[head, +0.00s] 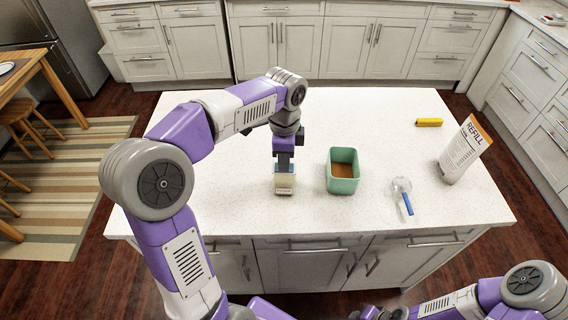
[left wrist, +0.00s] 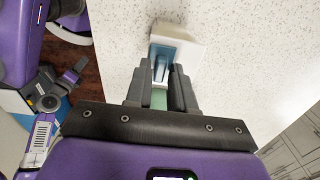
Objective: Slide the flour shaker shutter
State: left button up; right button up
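The flour shaker, a small cream box (head: 284,184) with a blue part on it, stands near the front middle of the white counter. My left gripper (head: 284,165) points down at its top. In the left wrist view the shaker (left wrist: 190,40) has a blue recessed face towards my left gripper (left wrist: 164,78). The two dark fingers are a little apart, with their tips at that blue part. Whether they press on the shutter I cannot tell. My right gripper (head: 377,313) is low at the bottom edge of the head view, partly cut off, away from the shaker.
Right of the shaker stands a green open container (head: 343,187) with brown contents. Further right are a clear scoop with a blue handle (head: 406,201), a white and orange REFILL bag (head: 464,150) and a yellow block (head: 428,122). The counter's left and back areas are clear.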

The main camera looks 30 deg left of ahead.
pick_arm(q)
jog(key=c, duration=0.3)
jog(key=shift+c, duration=0.2)
jog(key=shift+w+a+p, duration=0.1)
jog(key=shift+w+p, duration=0.15)
jog(key=shift+p, duration=0.05)
jog(key=shift+w+a+p, duration=0.15)
jog(key=shift+w+p, duration=0.15)
jog(key=shift+w+a+p, duration=0.25)
jog(key=shift+w+p, duration=0.25)
jog(key=shift+w+a+p, duration=0.25)
jog(key=shift+w+p, duration=0.2)
jog(key=o, duration=0.4)
jog(key=shift+o, duration=0.2)
